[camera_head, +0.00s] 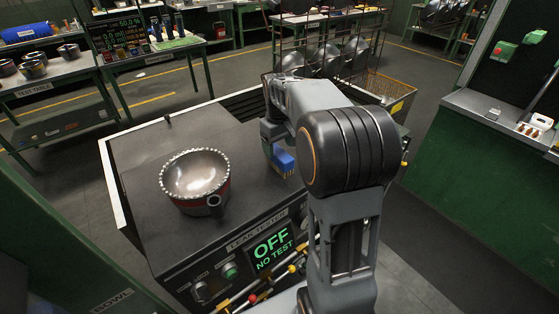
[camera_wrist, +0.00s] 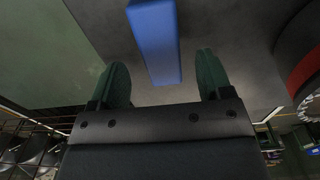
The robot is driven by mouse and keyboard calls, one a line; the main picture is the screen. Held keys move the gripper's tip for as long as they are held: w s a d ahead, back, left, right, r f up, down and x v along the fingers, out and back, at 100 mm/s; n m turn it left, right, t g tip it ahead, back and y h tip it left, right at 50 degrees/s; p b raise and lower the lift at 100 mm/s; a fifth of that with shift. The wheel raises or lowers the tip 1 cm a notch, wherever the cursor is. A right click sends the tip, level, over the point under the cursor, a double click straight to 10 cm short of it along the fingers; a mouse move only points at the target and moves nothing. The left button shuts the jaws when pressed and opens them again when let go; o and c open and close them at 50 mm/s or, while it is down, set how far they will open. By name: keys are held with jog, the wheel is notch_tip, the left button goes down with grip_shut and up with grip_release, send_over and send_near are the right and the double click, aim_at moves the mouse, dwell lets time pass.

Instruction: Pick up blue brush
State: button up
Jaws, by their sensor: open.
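The blue brush (camera_head: 284,159) is at the right side of the leak tester's dark top, with yellowish bristles showing below its blue body. In the wrist view the blue brush (camera_wrist: 155,40) is a long blue bar running out of the top edge. My gripper (camera_wrist: 162,62) is open, with one dark green finger on each side of the bar and gaps between. In the head view my gripper (camera_head: 271,142) is just above and left of the brush, partly hidden by my arm. I cannot tell whether the fingers reach down beside the brush.
A red pot with a studded metal rim (camera_head: 194,178) and a handle stands on the leak tester (camera_head: 133,160), left of the brush. The tester's screen (camera_head: 272,246) reads "OFF NO TEST". A wire basket (camera_head: 385,90) and hanging pots (camera_head: 325,58) are behind my arm.

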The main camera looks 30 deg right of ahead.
aim_at(280, 153)
jog(key=shift+s+f, duration=0.15)
jog(key=shift+f, duration=2.4)
jog(key=shift+c, duration=0.3)
jog(key=c, duration=1)
jog(key=shift+r, duration=0.1)
